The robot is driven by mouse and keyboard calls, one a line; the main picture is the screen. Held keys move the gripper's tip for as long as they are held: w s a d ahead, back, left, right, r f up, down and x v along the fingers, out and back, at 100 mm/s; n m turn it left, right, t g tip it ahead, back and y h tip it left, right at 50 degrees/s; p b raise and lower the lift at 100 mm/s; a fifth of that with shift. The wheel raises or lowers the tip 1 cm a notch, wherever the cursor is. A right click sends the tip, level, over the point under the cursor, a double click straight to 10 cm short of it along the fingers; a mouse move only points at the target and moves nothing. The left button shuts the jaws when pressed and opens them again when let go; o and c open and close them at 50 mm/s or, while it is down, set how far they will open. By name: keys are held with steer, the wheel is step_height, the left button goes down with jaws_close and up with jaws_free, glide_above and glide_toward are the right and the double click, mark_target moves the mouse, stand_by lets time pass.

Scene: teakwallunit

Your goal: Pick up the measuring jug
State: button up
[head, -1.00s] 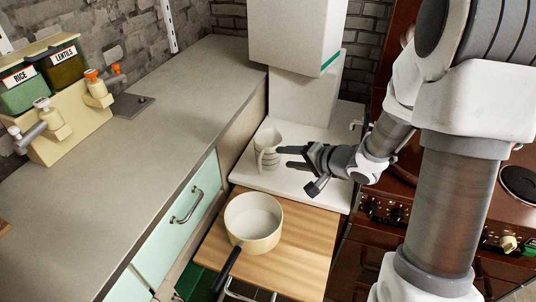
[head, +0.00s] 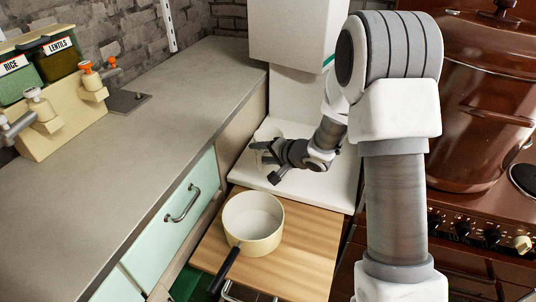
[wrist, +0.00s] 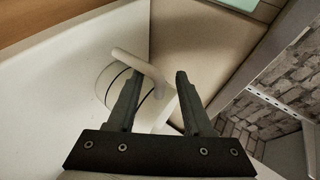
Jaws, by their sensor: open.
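The pale measuring jug (wrist: 112,84) with dark bands and a looped handle shows in the wrist view, its body at and beyond the left finger. The handle reaches into the gap between the fingers. My gripper (wrist: 156,76) is open, with nothing clamped. In the head view my gripper (head: 258,153) is at the jug (head: 269,135), which stands on the white worktop and is mostly hidden behind the fingers. I cannot tell whether a finger touches it.
A cream saucepan (head: 253,222) with a dark handle stands on the wooden board (head: 308,238) in front. A white upright unit (head: 292,88) rises behind the jug. The grey counter (head: 120,165) is on the left, the brown stove (head: 465,215) on the right.

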jaws_close()
steer(key=shift+r, duration=0.15)
stand_by(0.4)
